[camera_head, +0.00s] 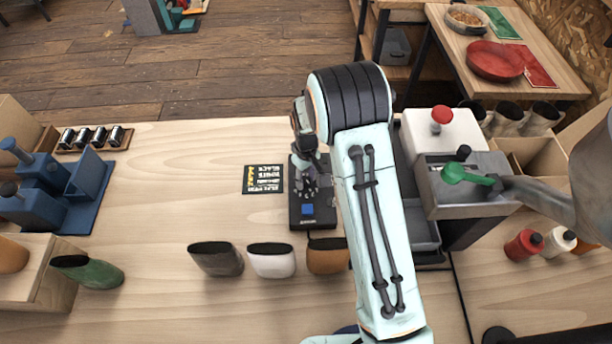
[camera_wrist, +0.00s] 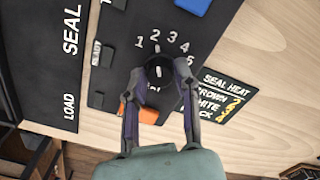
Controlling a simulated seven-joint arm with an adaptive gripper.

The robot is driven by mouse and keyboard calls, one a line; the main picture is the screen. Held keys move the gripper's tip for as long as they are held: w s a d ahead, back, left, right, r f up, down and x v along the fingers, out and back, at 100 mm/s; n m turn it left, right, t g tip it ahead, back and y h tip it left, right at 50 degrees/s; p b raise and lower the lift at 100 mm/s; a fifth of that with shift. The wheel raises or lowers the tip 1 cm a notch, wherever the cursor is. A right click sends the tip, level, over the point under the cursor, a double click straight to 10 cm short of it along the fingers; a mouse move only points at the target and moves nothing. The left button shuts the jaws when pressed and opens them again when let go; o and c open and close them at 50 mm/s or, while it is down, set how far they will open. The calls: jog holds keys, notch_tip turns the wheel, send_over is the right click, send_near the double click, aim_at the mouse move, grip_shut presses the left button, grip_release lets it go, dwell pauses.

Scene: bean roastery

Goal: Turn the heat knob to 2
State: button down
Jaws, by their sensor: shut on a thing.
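The heat knob (camera_wrist: 157,66) is a round black dial on a black panel (camera_wrist: 115,60), with white numbers 1 to 5 arced around it. A white mark on it points up, near the 2. My gripper (camera_wrist: 159,76) has one finger on each side of the knob and is shut on it. In the head view the black sealer (camera_head: 314,213) stands on the table, and my gripper (camera_head: 305,167) is over its far end, hiding most of the knob.
A seal heat card (camera_head: 263,179) lies left of the sealer; it also shows in the wrist view (camera_wrist: 222,95). An orange switch (camera_wrist: 138,112) sits beside the knob. Three pouches, including a white one (camera_head: 271,262), stand in front. The table's left middle is clear.

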aim_at(306, 180)
jog(key=c, duration=0.8)
grip_release()
notch_tip(306, 180, up, 12)
